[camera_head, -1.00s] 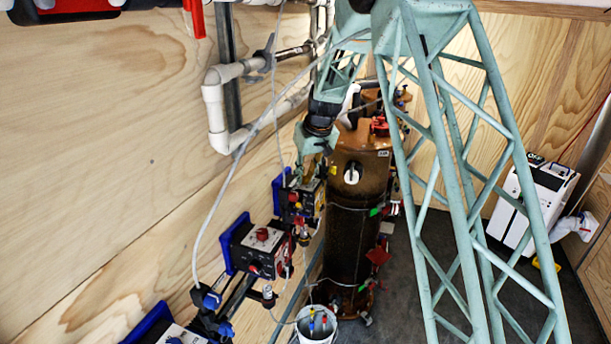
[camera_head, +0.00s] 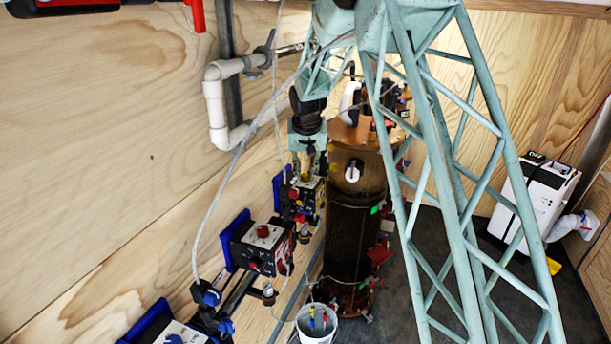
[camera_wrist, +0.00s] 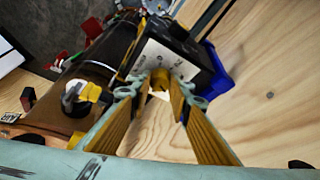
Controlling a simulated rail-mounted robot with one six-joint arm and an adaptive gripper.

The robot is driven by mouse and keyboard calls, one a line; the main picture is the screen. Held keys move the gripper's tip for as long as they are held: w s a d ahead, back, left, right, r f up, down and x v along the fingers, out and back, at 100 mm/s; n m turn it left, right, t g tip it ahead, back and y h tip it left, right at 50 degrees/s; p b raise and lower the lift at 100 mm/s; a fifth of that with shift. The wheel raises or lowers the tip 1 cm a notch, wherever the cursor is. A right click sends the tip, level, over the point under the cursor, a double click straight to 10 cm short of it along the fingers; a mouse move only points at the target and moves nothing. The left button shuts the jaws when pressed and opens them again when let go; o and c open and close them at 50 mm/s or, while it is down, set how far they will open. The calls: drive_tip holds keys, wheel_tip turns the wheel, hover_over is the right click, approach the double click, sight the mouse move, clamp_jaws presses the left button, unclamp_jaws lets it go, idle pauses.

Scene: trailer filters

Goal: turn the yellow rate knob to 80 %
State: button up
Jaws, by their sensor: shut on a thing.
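The pump box with the yellow knob (camera_wrist: 160,80) shows in the wrist view, with a white dial face (camera_wrist: 150,59). My gripper (camera_wrist: 159,85) is shut on the yellow knob, one finger on each side. The fingers hide much of the knob and part of the dial marks, so its setting cannot be read. In the head view, my gripper (camera_head: 304,174) points down onto the top of that box (camera_head: 313,192), left of the brown tank. The knob itself is hidden there.
The brown tank (camera_head: 352,240) stands close to the right of the box. A box with a red knob (camera_head: 262,245) sits nearer on the rail, and another box is at the bottom. A hose hangs left of my arm. A white bucket (camera_head: 316,328) stands below.

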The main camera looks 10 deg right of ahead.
drive_tip(key=shift+m+b, duration=0.3)
drive_tip(key=shift+b, duration=0.1)
drive_tip(key=m+h+b, duration=0.1)
drive_tip(key=m+b, duration=0.1)
drive_tip(key=b, duration=0.1)
drive_tip(key=shift+a+f, duration=0.1)
drive_tip(key=shift+m+g+h+b, duration=0.3)
drive_tip(key=shift+m+b, duration=0.55)
drive_tip(key=shift+m, duration=0.05)
drive_tip(key=o, duration=0.6)
drive_tip(key=shift+c, duration=0.2)
drive_tip(key=shift+r+n+p, duration=0.2)
drive_tip(key=shift+n+p, duration=0.8)
drive_tip(key=shift+p, duration=0.65)
drive_tip(key=shift+f+n+y+p, duration=0.1)
drive_tip(key=shift+n+y+p, duration=0.9)
drive_tip(key=shift+n+p, duration=0.8)
drive_tip(key=shift+d+n+y+b, duration=0.2)
drive_tip(key=shift+n+y+b, duration=0.25)
drive_tip(key=shift+n, duration=0.95)
drive_tip(key=shift+d+n+y+b, duration=0.2)
drive_tip(key=shift+n+y, duration=0.35)
drive_tip(key=shift+n, duration=0.85)
